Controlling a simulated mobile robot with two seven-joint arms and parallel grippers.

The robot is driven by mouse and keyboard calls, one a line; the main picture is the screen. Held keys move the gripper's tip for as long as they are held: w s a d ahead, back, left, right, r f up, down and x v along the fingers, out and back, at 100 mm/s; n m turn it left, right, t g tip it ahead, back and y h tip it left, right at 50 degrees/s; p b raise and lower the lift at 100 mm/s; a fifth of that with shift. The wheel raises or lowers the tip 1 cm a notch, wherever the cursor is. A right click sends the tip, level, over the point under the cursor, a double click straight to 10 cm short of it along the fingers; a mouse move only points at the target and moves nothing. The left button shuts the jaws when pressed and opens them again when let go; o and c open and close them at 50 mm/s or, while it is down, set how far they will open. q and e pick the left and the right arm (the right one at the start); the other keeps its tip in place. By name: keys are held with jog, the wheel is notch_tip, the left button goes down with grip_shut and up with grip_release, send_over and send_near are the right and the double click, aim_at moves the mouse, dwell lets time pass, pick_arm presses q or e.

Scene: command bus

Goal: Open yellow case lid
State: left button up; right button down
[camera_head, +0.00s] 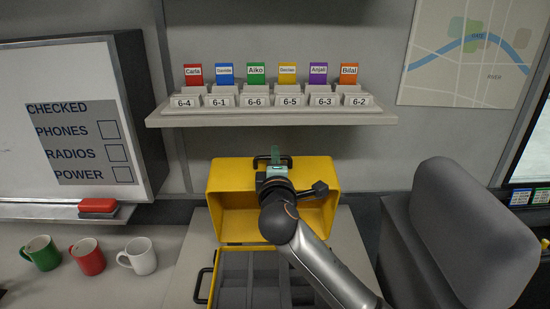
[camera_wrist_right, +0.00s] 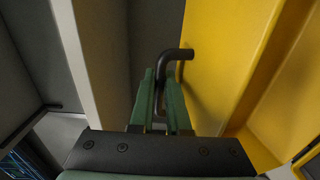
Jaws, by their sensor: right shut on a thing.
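The yellow case (camera_head: 222,257) sits on the counter, its grey divided tray showing inside. Its yellow lid (camera_head: 228,190) stands raised, about upright, at the back of the case. My right gripper (camera_head: 275,154) is at the lid's top edge, shut on the black lid handle (camera_head: 260,160). In the right wrist view the green fingers of my right gripper (camera_wrist_right: 160,98) close around the dark handle (camera_wrist_right: 177,55), beside the yellow lid (camera_wrist_right: 215,70). My right arm hides part of the lid and of the tray. My left gripper is not in view.
A shelf (camera_head: 270,119) with several coloured name cards is above the lid. A green mug (camera_head: 40,252), a red mug (camera_head: 87,257) and a white mug (camera_head: 138,256) stand left of the case. A grey seat (camera_head: 465,235) is at the right.

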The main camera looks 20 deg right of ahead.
jog(key=shift+s+a+f+b, duration=0.1)
jog(key=shift+s+f+b, duration=0.1)
jog(key=shift+b, duration=0.1)
jog(key=s+b, duration=0.1)
jog(key=b, duration=0.1)
jog(key=s+a+t+b, duration=0.1)
jog(key=s, duration=0.1)
jog(key=s+t+b, duration=0.1)
jog(key=s+b, duration=0.1)
jog(key=shift+s+a+f+b, duration=0.15)
jog(key=shift+a+f+b, duration=0.1)
jog(key=shift+f+b, duration=0.1)
jog(key=shift+s+a+r+t+h+b, duration=0.2)
jog(key=shift+s+t+h+b, duration=0.2)
jog(key=shift+s+t, duration=0.15)
